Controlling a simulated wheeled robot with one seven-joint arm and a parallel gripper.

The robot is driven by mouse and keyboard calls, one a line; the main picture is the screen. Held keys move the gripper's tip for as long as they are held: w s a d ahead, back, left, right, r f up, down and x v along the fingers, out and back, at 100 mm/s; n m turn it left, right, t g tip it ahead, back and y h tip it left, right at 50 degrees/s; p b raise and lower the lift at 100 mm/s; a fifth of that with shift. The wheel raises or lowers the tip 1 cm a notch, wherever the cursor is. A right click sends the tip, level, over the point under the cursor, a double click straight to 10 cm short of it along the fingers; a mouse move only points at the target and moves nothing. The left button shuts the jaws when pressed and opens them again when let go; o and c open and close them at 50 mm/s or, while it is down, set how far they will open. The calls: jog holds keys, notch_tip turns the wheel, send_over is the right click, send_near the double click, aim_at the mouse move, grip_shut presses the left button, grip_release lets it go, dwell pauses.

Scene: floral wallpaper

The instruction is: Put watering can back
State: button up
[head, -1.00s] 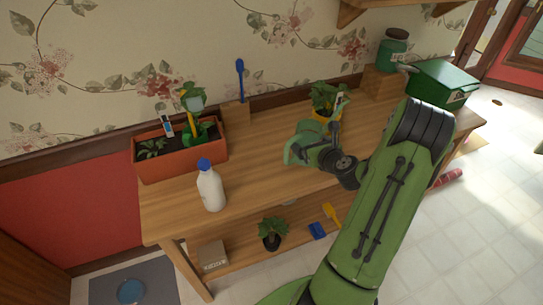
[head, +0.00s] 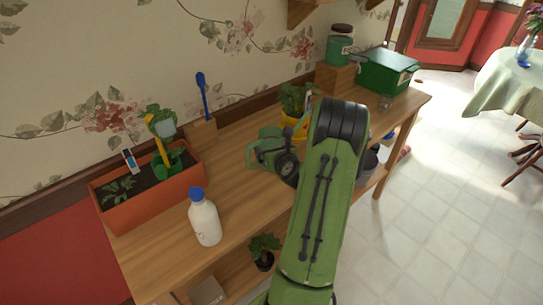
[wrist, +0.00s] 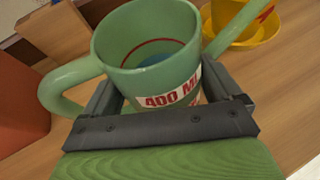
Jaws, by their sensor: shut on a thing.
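The watering can is a light green can (wrist: 150,58) with a handle on the left, a spout at the upper right and a white label reading "400 ML". It fills the middle of the wrist view. My gripper (wrist: 160,104) is shut on it, with dark fingers on both sides of its lower body. The can looks upright and open at the top. Whether the can touches the tabletop cannot be told.
An orange planter (head: 150,200), a white bottle with a blue cap (head: 205,222) and a wooden block with a blue tool (head: 202,133) stand left. A yellow-potted plant (head: 297,100), a wooden box with a green jar (head: 338,52) and a green bin (head: 387,70) stand behind and right.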

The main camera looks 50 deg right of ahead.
jog(key=shift+d+f, duration=0.15)
jog(key=shift+f, duration=0.35)
jog(key=shift+r, duration=0.1)
jog(key=o, duration=1.1)
jog(key=b+v, duration=0.3)
jog(key=v, duration=0.9)
jog(key=shift+s, duration=0.1)
